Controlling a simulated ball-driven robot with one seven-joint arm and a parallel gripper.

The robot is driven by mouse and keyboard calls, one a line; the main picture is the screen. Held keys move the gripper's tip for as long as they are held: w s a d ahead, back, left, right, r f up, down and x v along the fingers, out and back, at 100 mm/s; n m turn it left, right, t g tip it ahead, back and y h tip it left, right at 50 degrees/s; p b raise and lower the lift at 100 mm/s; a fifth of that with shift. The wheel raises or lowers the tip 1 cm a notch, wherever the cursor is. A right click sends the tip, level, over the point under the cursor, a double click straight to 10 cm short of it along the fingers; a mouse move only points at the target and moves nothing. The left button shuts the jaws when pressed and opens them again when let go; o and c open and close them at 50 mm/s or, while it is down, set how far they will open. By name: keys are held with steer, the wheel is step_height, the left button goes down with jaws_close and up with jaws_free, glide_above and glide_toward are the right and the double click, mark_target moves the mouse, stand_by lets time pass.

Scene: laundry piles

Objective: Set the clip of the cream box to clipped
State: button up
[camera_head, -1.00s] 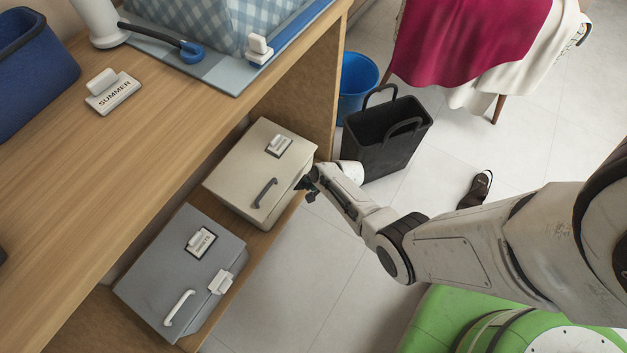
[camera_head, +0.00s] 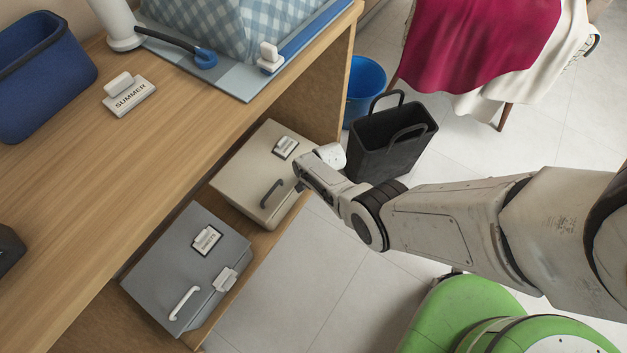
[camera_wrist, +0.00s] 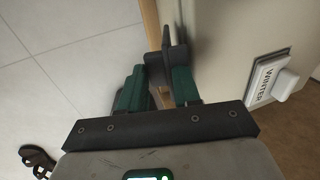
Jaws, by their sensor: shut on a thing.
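The cream box (camera_head: 252,170) sits on the lower shelf with its lid down, a dark handle and a label on top. My gripper (camera_wrist: 160,82) is beside the box's right-hand side in the head view, mostly hidden there by my wrist (camera_head: 318,180). Its green fingers are shut on a dark piece (camera_wrist: 176,58) against the box side, which appears to be the clip. Whether the clip is clipped cannot be told; the fingers cover part of it and the head view hides it.
A grey box (camera_head: 185,265) with a white handle and pale clip stands nearer on the same shelf. The wooden table (camera_head: 70,250) overhangs at left. A black bag (camera_head: 390,145) and blue bin (camera_head: 363,88) stand behind my wrist.

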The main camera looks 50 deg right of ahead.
steer(key=shift+a, duration=0.1)
stand_by(0.3)
steer(key=o, duration=0.9)
steer(key=s+f+t+b, duration=0.4)
steer(key=t+b, duration=0.4)
steer(key=b, duration=0.5)
steer(key=w+r+p+v, duration=0.1)
steer(key=p+v, duration=0.5)
steer(key=v, duration=0.5)
steer(key=s+a+r+n+g+y+p, duration=0.1)
steer(key=a+r+n+g+p, duration=0.1)
steer(key=r, duration=0.5)
steer(key=a+r+n+g+y+p, duration=0.1)
steer(key=a+r+n+g+p, duration=0.1)
steer(key=a+r+n+p, duration=0.3)
steer(key=s+a+r+n+g+p, duration=0.1)
steer(key=a+r+n+g+p, duration=0.1)
steer(key=a+r+n+p, duration=0.2)
steer(key=shift+s+r+n+g+y+p, duration=0.25)
steer(key=shift+r+p, duration=0.35)
steer(key=shift+r, duration=0.65)
steer(key=shift+r+n+p, duration=0.35)
steer(key=shift+r+p, duration=0.25)
steer(key=shift+r, duration=0.65)
steer(key=shift+s+r+n+g+y+p, duration=0.25)
steer(key=shift+r+p, duration=0.35)
steer(key=shift+r, duration=0.65)
